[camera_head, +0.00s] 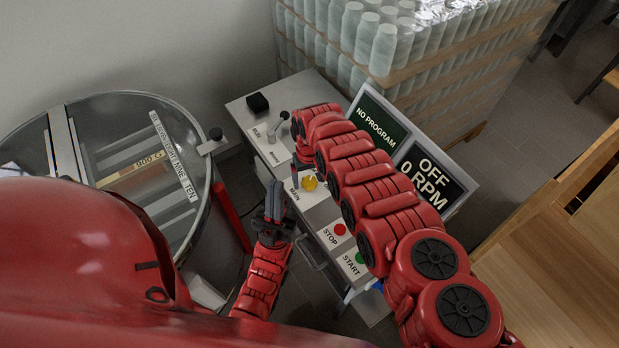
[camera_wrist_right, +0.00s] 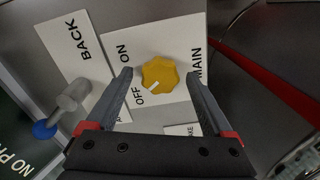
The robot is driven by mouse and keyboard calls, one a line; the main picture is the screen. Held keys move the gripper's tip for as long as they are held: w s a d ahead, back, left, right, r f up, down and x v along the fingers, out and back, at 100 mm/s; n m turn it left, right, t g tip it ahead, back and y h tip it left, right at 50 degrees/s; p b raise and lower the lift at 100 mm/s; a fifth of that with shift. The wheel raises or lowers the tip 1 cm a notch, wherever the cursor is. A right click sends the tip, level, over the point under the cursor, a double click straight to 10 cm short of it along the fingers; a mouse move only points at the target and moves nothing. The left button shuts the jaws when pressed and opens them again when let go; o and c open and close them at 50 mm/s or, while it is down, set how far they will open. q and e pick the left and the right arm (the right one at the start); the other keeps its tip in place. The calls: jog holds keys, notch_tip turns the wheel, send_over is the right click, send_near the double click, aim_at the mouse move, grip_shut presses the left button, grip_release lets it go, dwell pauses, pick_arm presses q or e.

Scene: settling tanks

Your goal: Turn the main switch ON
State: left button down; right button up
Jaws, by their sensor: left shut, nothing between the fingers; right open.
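The main switch is a yellow round knob (camera_head: 310,183) on a white plate lettered MAIN on the control panel. In the right wrist view the knob (camera_wrist_right: 159,72) has a white mark pointing at OFF; ON is printed above OFF. My right gripper (camera_wrist_right: 158,74) is open, with one finger on each side of the knob in that view; whether they touch it I cannot tell. In the head view my right arm mostly hides this gripper. My left gripper (camera_head: 273,203) is shut and empty, left of the panel.
A lever (camera_head: 278,121) stands on the panel; red STOP (camera_head: 339,229) and green START (camera_head: 360,258) buttons lie nearer me. The display (camera_head: 430,180) reads OFF, 0 RPM. A round glass-topped tank (camera_head: 120,110) is at left, wrapped jars (camera_head: 385,45) behind.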

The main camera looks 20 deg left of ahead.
grip_shut()
jog(key=shift+m, duration=0.3)
jog(key=m, duration=0.3)
jog(key=shift+s+f+m+b, duration=0.1)
jog(key=shift+f+m+b, duration=0.05)
jog(key=shift+m+b, duration=0.25)
jog(key=m, duration=0.2)
jog(key=shift+m+b, duration=0.3)
jog(key=shift+b, duration=0.1)
jog(key=m+b, duration=0.2)
jog(key=m, duration=0.1)
jog(key=shift+f+m, duration=0.1)
jog(key=shift+m, duration=0.2)
jog(key=shift+m+b, duration=1.5)
jog(key=shift+m, duration=0.2)
jog(key=shift+r, duration=0.2)
